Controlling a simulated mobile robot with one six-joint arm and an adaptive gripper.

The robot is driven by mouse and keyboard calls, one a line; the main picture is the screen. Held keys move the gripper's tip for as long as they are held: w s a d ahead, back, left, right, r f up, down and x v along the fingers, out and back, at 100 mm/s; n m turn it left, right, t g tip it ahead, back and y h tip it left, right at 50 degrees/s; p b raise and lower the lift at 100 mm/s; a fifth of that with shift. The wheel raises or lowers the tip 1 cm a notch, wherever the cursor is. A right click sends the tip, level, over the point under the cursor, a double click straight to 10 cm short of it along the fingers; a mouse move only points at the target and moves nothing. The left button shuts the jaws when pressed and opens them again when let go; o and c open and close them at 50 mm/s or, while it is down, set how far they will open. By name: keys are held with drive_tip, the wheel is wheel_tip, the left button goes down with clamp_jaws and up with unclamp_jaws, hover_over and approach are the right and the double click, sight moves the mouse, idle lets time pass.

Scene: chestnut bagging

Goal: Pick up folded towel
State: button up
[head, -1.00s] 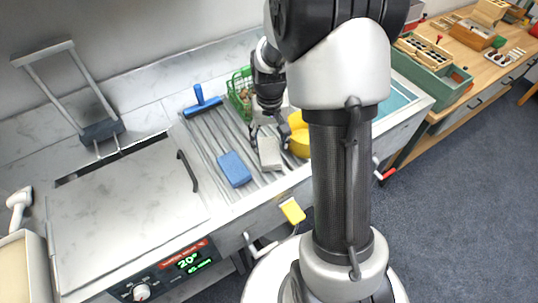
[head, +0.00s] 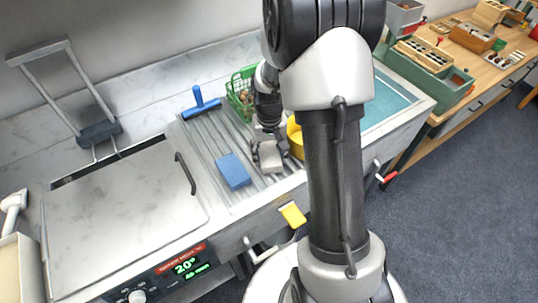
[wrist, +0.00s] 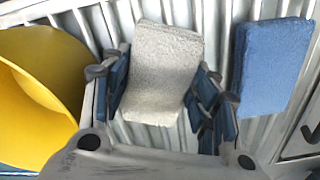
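The folded towel (head: 271,158) is a light grey, rough-textured block by the front of the ribbed drainboard. In the wrist view the towel (wrist: 162,70) lies between the two dark fingers with blue pads. My gripper (head: 268,148) is over it from above, and my gripper (wrist: 160,92) has a pad against each long side of the towel, so it looks shut on it. I cannot tell whether the towel is clear of the ribs. The underside of the towel is hidden.
A blue block (head: 233,171) lies just left of the towel. A yellow bowl-like container (head: 295,138) stands close on the right. A green basket (head: 241,92) and a blue squeegee (head: 201,105) are behind. A flat metal lid (head: 120,200) lies further left.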

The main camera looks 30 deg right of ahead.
sight(270, 155)
drive_tip(key=c, duration=0.4)
drive_tip(key=shift+r, duration=0.15)
drive_tip(key=shift+c, duration=0.2)
wheel_tip(270, 155, up, 20)
drive_tip(key=p, duration=0.6)
